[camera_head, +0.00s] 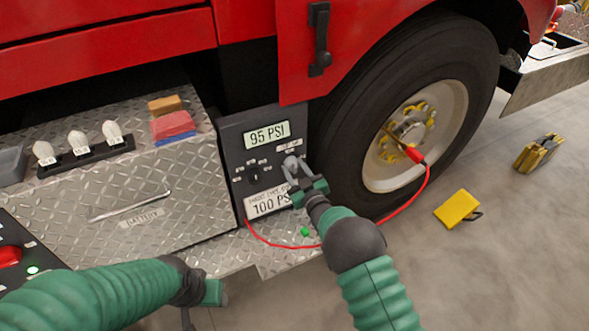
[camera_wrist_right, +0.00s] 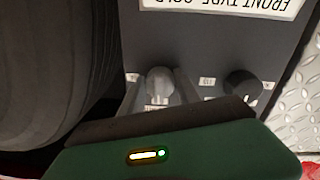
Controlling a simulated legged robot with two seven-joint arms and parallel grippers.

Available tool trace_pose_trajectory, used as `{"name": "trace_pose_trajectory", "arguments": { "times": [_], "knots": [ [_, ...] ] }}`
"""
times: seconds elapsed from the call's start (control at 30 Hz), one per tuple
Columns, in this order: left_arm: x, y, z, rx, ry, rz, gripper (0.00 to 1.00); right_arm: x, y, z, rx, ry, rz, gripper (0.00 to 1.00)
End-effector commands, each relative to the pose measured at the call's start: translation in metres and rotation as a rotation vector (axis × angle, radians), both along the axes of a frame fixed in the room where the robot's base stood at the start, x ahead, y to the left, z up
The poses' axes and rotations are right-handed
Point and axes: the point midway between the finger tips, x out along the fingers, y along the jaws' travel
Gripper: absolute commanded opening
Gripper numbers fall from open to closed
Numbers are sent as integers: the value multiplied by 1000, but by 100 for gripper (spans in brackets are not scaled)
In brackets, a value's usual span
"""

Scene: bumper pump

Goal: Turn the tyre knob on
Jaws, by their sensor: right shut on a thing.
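A dark pump panel (camera_head: 232,135) stands beside the front tyre (camera_head: 345,110). Its upper display (camera_head: 267,135) reads 95 PSI and a lower label reads 100 PSI. My right gripper (camera_head: 291,168) is at the panel's right side, shut on a light grey knob. In the right wrist view this knob (camera_wrist_right: 160,84) sits between the two fingers, which partly hide it. A second, dark knob (camera_head: 253,175) is to the left on the panel; it also shows in the right wrist view (camera_wrist_right: 243,85). My left gripper (camera_head: 212,293) hangs low at the front, its fingers unclear.
A red hose (camera_head: 427,185) runs from the panel to the wheel hub (camera_head: 408,130). Yellow chocks (camera_head: 457,209) lie on the floor at right. A diamond-plate battery box (camera_head: 180,200) carries bulbs (camera_head: 79,142) and coloured blocks (camera_head: 172,124). A green light (camera_head: 305,231) is below the panel.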

Motion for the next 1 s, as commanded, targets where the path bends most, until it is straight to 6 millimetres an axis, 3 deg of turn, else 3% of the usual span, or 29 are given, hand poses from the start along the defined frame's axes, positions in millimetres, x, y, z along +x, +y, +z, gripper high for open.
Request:
{"name": "trace_pose_trajectory", "arguments": {
  "times": [0.1, 0.47, 1.0],
  "knots": [
    [0, 0, 0, 0, 0, 0, 52, 0, 0, 0, 0, 0, 1, 0],
    [0, 0, 3, 0, 0, 0, 52, 0, 0, 0, 52, 27, 0, 0],
    [0, 0, 18, 0, 0, 0, 52, -1, 0, 1, 434, 224, -2, 0]
  ]
}}
